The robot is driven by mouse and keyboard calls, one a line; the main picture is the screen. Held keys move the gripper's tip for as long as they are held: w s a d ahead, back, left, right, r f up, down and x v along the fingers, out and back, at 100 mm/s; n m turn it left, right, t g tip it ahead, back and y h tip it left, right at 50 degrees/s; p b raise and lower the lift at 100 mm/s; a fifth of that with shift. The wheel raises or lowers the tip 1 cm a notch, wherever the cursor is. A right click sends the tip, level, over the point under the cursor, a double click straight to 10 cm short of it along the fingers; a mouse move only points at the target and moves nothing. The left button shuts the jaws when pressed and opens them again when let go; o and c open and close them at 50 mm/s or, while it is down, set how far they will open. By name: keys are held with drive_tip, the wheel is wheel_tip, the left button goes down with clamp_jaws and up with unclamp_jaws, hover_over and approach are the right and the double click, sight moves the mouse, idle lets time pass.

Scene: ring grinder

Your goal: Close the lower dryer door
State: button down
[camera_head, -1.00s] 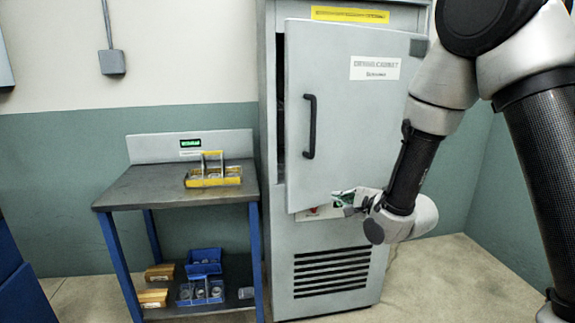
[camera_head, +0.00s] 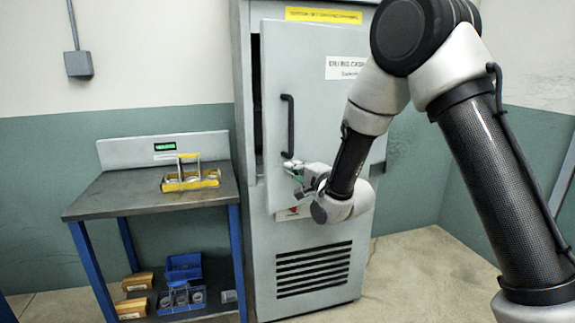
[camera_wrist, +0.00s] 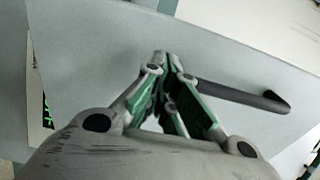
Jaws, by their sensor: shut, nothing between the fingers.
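The dryer cabinet (camera_head: 312,234) stands in the middle of the head view. Its light grey door (camera_head: 325,113) is ajar, with a dark gap along its left edge. A black vertical handle (camera_head: 288,125) is near that edge. My gripper (camera_head: 289,165) is shut and empty, at the lower end of the handle in the head view. In the wrist view my gripper (camera_wrist: 164,58) is in front of the door panel (camera_wrist: 100,50), close beside the handle (camera_wrist: 240,95). I cannot tell whether the fingertips touch the door.
A workbench (camera_head: 110,193) stands left of the cabinet, with a yellow tray (camera_head: 190,183) on top. Blue bins (camera_head: 184,267) and wooden blocks (camera_head: 137,281) are on its lower shelf. Floor (camera_head: 420,265) is free at the right.

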sight(283, 161)
drive_tip(key=shift+x, duration=2.05)
drive_tip(key=shift+w, duration=0.1)
